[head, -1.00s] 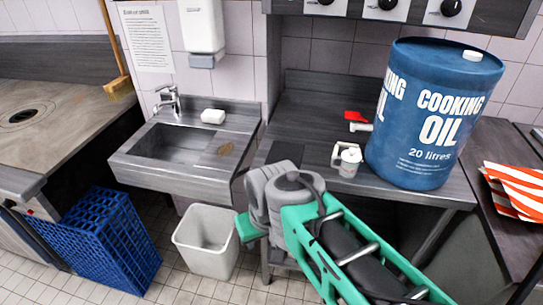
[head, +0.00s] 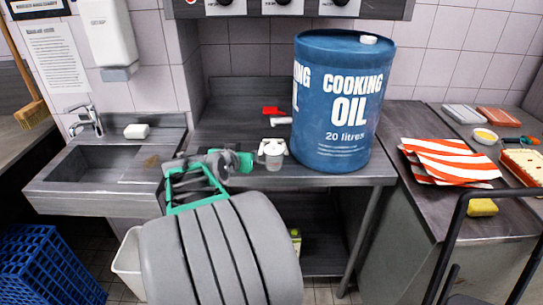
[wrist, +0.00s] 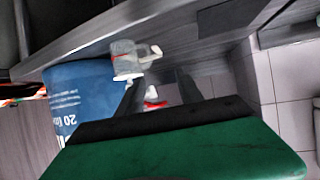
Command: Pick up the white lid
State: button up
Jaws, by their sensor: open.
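A small grey jug or cup with a handle (head: 273,162) stands on the grey worktop, left of the blue oil drum. A white lid-like top (head: 271,146) sits on it; I cannot tell whether it is loose. In the wrist view the jug (wrist: 134,57) appears upside down, with its white top (wrist: 127,76) facing my gripper. My gripper (head: 243,160) is just left of the jug in the head view, its fingers hardly visible. In the wrist view my gripper (wrist: 158,92) has its dark fingers apart, with nothing seen held between them.
The blue oil drum (head: 337,105), with a white cap (head: 369,40), stands close right of the jug. A red object with a white part (head: 277,114) lies behind. A sink (head: 95,163) is left.

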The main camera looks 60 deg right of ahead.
aim_at(275, 142)
jog(key=s+d, duration=0.1)
jog(key=d, duration=0.3)
jog(key=s+d+f+m+g+h+p, duration=0.1)
jog(key=s+d, duration=0.1)
jog(key=d, duration=0.2)
jog(key=s+d+m+h, duration=0.1)
jog(key=d, duration=0.4)
jog(key=shift+s+f+g, duration=0.25)
jog(key=shift+s+g, duration=0.05)
jog(key=shift+g, duration=0.1)
jog(key=shift+a, duration=0.1)
grip_shut()
